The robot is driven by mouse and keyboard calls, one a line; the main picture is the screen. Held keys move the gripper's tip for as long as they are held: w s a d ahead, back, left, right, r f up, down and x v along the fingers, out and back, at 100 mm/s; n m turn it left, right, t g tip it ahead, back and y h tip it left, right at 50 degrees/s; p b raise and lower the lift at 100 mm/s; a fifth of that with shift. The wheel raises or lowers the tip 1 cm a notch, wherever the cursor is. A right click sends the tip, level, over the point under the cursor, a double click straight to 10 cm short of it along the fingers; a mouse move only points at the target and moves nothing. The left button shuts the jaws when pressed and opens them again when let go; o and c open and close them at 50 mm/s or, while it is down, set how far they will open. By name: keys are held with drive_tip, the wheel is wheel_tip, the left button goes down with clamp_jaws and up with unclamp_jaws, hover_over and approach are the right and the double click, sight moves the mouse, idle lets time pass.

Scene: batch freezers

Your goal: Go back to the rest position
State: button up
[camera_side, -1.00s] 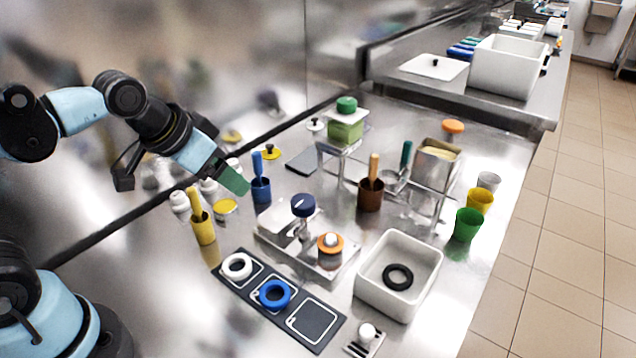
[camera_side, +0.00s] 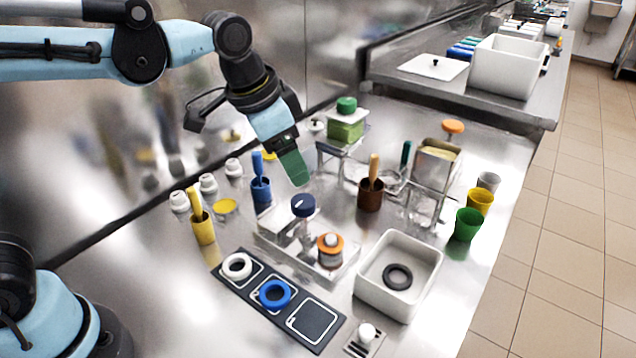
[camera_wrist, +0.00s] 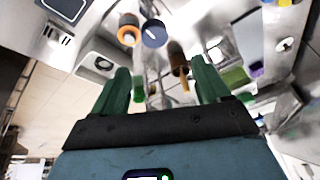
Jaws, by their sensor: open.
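My gripper (camera_side: 295,170) has green fingers and hangs above the metal worktop, over the area behind the tray with the dark-blue-capped item. In the wrist view its two green fingers (camera_wrist: 162,85) stand apart with nothing between them. No object is held. Below and near it in the side view are a blue cup with a blue handle (camera_side: 261,190) and a dark blue knob (camera_side: 303,206).
A green-lidded container (camera_side: 346,128) on a stand is close to the right of my gripper. A brown cup (camera_side: 370,195), a metal rack (camera_side: 432,178), a white bin (camera_side: 430,262) and a black mat with rings (camera_side: 318,312) spread around. Open floor lies at right.

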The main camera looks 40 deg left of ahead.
drive_tip(key=w+d+f+m+g, duration=0.2)
drive_tip(key=d+m, duration=0.2)
drive_tip(key=d, duration=0.5)
drive_tip(key=w+d+f+m+g+y, duration=0.1)
drive_tip(key=w+d+f+m, duration=0.1)
drive_tip(key=d, duration=0.8)
drive_tip(key=shift+w+d+f+m+g, duration=0.25)
drive_tip(key=shift+f+m+g, duration=0.15)
drive_tip(key=shift+f+m, duration=0.45)
